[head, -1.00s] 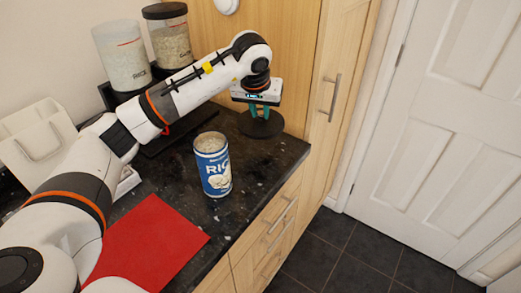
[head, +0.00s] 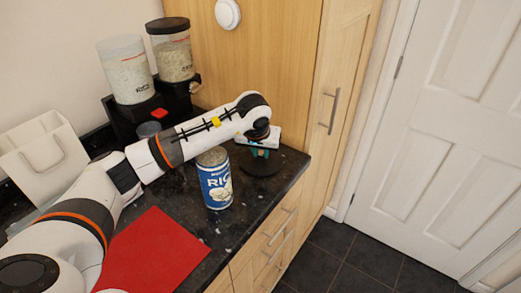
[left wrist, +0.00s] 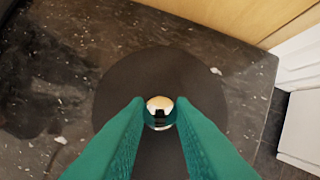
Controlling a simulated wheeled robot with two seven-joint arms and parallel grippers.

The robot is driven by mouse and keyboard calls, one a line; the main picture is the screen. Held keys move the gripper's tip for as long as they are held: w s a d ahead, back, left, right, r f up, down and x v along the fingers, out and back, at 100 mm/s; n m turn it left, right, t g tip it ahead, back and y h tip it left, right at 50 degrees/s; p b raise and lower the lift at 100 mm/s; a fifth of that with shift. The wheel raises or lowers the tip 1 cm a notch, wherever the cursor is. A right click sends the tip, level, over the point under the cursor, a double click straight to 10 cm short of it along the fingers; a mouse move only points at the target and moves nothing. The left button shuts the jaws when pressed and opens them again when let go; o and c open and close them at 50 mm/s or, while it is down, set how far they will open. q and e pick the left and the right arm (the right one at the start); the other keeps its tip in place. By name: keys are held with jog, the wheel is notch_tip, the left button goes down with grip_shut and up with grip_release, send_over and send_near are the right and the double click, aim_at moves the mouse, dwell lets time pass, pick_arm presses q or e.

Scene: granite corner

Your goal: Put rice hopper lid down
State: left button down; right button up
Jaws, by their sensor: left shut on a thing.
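The rice hopper lid (head: 268,172) is a dark round disc with a small shiny metal knob (left wrist: 160,106). It is at the back right part of the dark counter, flat and on or very close to the surface; I cannot tell if it touches. My left gripper (head: 258,153) points down over it, and its green fingers (left wrist: 160,118) are shut on the knob in the left wrist view. The rice hopper (head: 127,75) at the back left is clear, with pale grain and no dark lid on top. My right gripper is out of view.
A blue rice can (head: 215,185) stands upright below my left forearm. A second hopper (head: 173,55) with a black lid stands at the back. A red mat (head: 155,250) lies in front, and a white container (head: 45,160) stands at the left. The counter's right edge is near the lid.

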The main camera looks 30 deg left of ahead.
pick_arm(q)
jog(key=c, duration=1.2)
grip_release()
jog(key=shift+c, duration=0.2)
jog(key=shift+r, duration=0.45)
jog(key=b+v, duration=0.1)
jog(key=v, duration=1)
jog(key=shift+r+b, duration=0.2)
jog(key=shift+b, duration=0.1)
jog(key=shift+s, duration=0.15)
